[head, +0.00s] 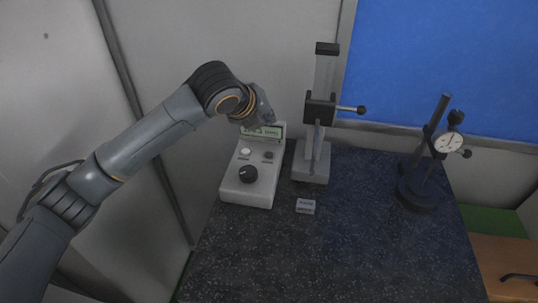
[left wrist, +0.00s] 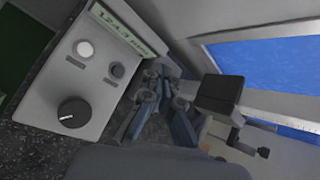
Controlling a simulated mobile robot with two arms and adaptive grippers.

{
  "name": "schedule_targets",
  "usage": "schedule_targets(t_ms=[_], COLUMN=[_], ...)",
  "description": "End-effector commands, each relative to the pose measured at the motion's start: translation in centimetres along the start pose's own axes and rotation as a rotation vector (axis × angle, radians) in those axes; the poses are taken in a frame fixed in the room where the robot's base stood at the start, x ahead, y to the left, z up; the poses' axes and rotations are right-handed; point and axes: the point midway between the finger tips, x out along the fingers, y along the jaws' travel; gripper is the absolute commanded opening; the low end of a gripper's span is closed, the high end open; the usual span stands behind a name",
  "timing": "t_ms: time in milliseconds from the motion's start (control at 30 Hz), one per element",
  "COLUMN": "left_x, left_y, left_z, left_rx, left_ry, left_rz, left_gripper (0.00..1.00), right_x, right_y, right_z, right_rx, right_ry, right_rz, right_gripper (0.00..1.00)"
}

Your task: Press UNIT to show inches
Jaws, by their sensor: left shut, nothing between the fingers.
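A pale control box (head: 236,190) stands at the left of the dark table. It carries a green display (head: 268,131), a white button (head: 245,152), a dark grey button (head: 268,155) and a black knob (head: 248,174). The display seems to end in mm, but its digits are blurred. The button labels are too small to read, so I cannot tell which is UNIT. In the left wrist view the white button (left wrist: 85,48) and grey button (left wrist: 117,70) are clear. My left gripper (head: 266,114) is shut and empty above the display, apart from both buttons. My right gripper is not visible.
A vertical test stand (head: 312,172) with a side handle rises just right of the box. A small grey block (head: 306,206) lies in front of it. A dial gauge on a stand (head: 449,142) is at the right. The front of the table (head: 320,260) is clear.

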Motion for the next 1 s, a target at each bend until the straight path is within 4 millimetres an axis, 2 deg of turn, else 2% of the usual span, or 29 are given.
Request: schedule_targets(t_ms=[300, 500, 733, 1000], left_x=[2.7, 4.4, 5.6, 5.8], left_y=[1.9, 3.2, 4.1, 4.2], left_z=[-2.0, -3.3, -4.0, -4.2], left_rx=[0.000, 0.001, 0.000, 0.000], left_ry=[0.000, 0.000, -0.002, -0.001], left_rz=[0.000, -0.001, 0.000, 0.000], left_gripper=[0.00, 0.00, 0.00, 0.00], right_x=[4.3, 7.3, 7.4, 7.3], right_y=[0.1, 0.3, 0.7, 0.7], right_z=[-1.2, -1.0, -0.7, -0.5], right_rx=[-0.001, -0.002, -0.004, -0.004], right_ry=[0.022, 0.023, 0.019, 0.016], right_rz=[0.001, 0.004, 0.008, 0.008], right_gripper=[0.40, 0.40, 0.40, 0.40])
